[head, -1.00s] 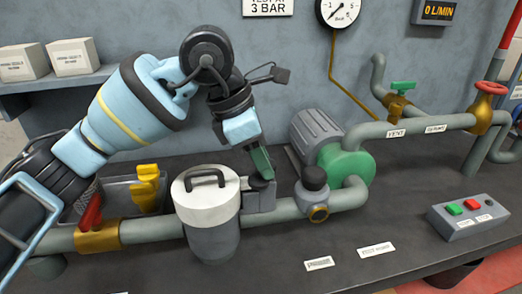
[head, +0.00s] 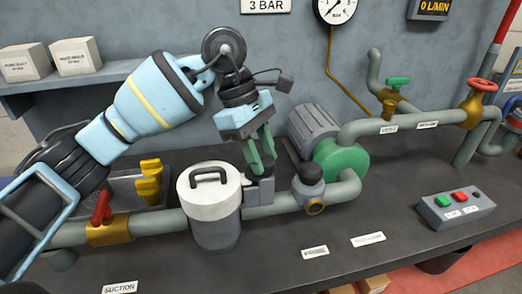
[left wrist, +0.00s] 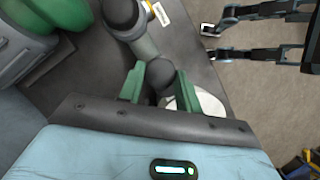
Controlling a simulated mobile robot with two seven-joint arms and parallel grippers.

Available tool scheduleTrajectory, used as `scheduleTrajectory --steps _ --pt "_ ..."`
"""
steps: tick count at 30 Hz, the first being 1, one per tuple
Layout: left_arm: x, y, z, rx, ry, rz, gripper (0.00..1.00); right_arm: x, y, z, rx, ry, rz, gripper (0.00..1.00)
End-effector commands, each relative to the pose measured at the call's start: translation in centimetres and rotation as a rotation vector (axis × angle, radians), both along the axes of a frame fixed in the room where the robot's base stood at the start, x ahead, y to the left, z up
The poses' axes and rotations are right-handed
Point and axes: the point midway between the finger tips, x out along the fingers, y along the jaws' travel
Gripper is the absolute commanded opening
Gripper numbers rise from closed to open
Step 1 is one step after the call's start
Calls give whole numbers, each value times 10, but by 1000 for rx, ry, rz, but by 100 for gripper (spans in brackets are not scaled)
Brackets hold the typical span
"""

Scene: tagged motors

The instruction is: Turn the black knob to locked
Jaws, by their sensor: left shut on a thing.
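The black knob (head: 260,171) sits on a small grey box (head: 259,190) beside the white-lidded strainer pot (head: 211,205). My left gripper (head: 262,165) points down over it with its green fingers on either side. In the left wrist view, the dark round knob (left wrist: 160,78) shows between the two green fingers (left wrist: 159,90), and the gripper is shut on it. The fingers cover part of the knob, and I cannot read any lock marking. My right gripper is not in view.
A dark-capped fitting (head: 308,174) stands on the pipe just right of the knob, with the green and grey pump (head: 340,160) behind. A red-handled valve (head: 101,207) is at left. A button box (head: 456,208) stands at right. The front bench is mostly clear.

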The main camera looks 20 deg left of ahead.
Motion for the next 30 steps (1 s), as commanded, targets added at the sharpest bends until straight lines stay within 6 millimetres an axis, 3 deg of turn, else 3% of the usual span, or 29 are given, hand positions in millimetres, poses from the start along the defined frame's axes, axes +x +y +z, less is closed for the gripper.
scheduleTrajectory --steps 17,18,22,30 --pt "1 0 1 -1 -3 -30 11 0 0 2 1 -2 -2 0" --pt "1 0 1 -1 -3 -30 39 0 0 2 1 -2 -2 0" --pt "0 0 1 1 -2 -30 55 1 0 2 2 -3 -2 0" --pt "0 0 1 1 -1 -29 55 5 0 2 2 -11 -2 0"
